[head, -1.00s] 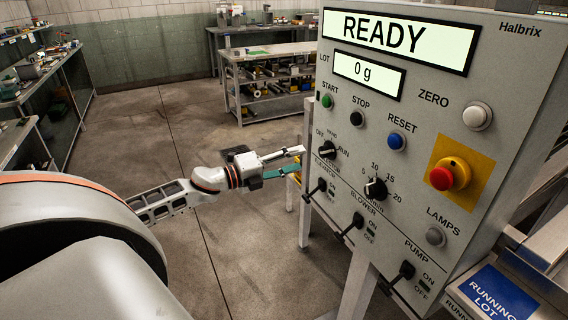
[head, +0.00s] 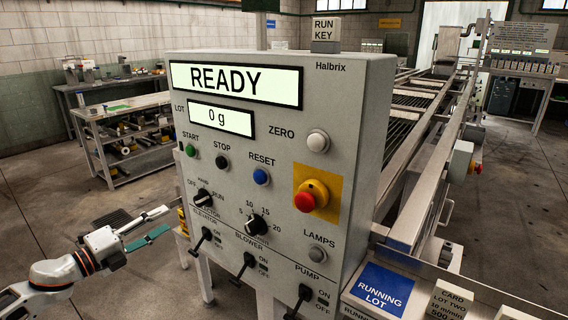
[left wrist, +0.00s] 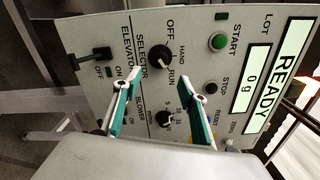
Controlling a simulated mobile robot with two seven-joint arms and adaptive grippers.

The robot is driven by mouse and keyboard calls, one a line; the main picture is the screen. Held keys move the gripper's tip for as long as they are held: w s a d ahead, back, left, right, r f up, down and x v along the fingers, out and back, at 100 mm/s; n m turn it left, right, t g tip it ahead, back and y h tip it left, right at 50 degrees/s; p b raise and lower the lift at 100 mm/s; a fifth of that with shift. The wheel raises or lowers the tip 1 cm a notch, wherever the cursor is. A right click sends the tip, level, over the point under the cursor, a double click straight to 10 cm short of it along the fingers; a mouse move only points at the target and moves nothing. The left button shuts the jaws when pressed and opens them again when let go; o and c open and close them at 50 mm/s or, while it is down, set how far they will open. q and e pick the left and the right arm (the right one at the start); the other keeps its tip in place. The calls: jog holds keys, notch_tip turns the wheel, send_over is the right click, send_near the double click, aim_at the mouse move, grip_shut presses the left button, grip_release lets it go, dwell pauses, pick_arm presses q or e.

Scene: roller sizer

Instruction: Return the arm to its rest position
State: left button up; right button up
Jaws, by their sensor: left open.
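My left gripper (head: 158,226) is at the lower left of the head view, open and empty, a little left of the control panel (head: 330,130) and apart from it. In the left wrist view its two green-padded fingers (left wrist: 157,97) are spread, with the panel behind them. The panel's display reads READY and the smaller one 0 g. The selector knob (head: 202,198) also shows in the left wrist view (left wrist: 159,57), beyond the fingers. My right gripper is not in view.
A roller line (head: 410,140) runs back behind the panel on the right. A blue RUNNING LOT plate (head: 383,288) and cards lie on a ledge at lower right. A shelved bench (head: 125,140) stands at back left. The floor between is open.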

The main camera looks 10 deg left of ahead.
pick_arm(q)
jog(key=s+d+f+n+g+y, duration=0.1)
jog(key=s+d+f+n+y, duration=0.1)
jog(key=s+d+f+n, duration=0.6)
jog(key=s+d+f+n+g+y, duration=0.1)
jog(key=s+d+f+n, duration=0.15)
jog(key=f, duration=0.85)
jog(key=s+d+f+n+g+y, duration=0.1)
jog(key=s+d+f+n+y, duration=0.1)
jog(key=s+d+f+n, duration=0.6)
jog(key=s+d+f+n+g, duration=0.2)
jog(key=s+d+f, duration=0.2)
jog(key=d+f, duration=0.3)
jog(key=shift+s+d+n+g+h, duration=0.15)
jog(key=shift+d+n+g+h, duration=0.25)
jog(key=shift+d, duration=0.55)
